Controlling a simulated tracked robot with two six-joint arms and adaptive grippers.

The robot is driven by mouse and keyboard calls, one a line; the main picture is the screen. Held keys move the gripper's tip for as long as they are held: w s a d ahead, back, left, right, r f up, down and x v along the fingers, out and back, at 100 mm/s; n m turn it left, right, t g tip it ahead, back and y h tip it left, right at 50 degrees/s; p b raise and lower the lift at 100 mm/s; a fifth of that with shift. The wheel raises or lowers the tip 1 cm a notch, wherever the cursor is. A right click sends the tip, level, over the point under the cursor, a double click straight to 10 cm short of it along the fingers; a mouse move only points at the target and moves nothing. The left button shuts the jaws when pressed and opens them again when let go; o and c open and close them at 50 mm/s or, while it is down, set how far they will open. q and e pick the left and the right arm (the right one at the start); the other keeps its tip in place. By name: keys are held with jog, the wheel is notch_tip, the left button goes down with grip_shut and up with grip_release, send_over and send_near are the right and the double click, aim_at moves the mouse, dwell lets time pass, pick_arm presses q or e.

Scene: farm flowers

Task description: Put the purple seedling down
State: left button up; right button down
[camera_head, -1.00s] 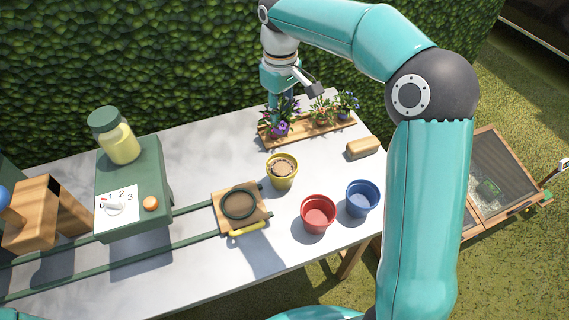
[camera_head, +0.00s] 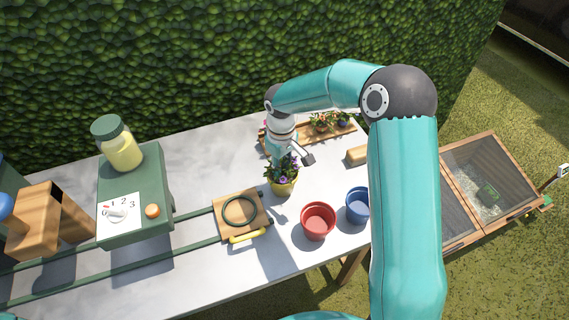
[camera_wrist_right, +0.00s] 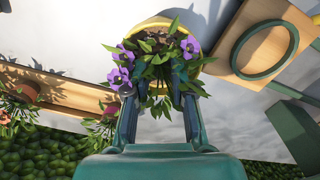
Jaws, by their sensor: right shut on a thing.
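The purple seedling (camera_head: 286,168) has green leaves and purple flowers. It is at the mouth of the yellow pot (camera_head: 283,188), which stands on the table. My right gripper (camera_head: 281,160) is over the pot, shut on the seedling. In the right wrist view the fingers of my right gripper (camera_wrist_right: 158,98) close around the base of the purple seedling (camera_wrist_right: 150,62), and the yellow pot's rim (camera_wrist_right: 165,24) shows behind the leaves. The leaves hide whether its root touches the soil. My left gripper is not in view.
A wooden tray (camera_head: 302,134) with other seedlings lies at the back. A red pot (camera_head: 318,221) and a blue pot (camera_head: 357,205) stand in front to the right. A wooden carriage with a green ring (camera_head: 240,210) sits on rails to the left. A tan block (camera_head: 356,155) lies at the right.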

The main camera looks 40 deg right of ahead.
aim_at(282, 166)
jog(key=shift+f, duration=0.2)
jog(key=c, duration=1)
grip_release()
jog(key=shift+r, duration=0.15)
notch_tip(282, 166, up, 12)
jog(key=shift+b, duration=0.45)
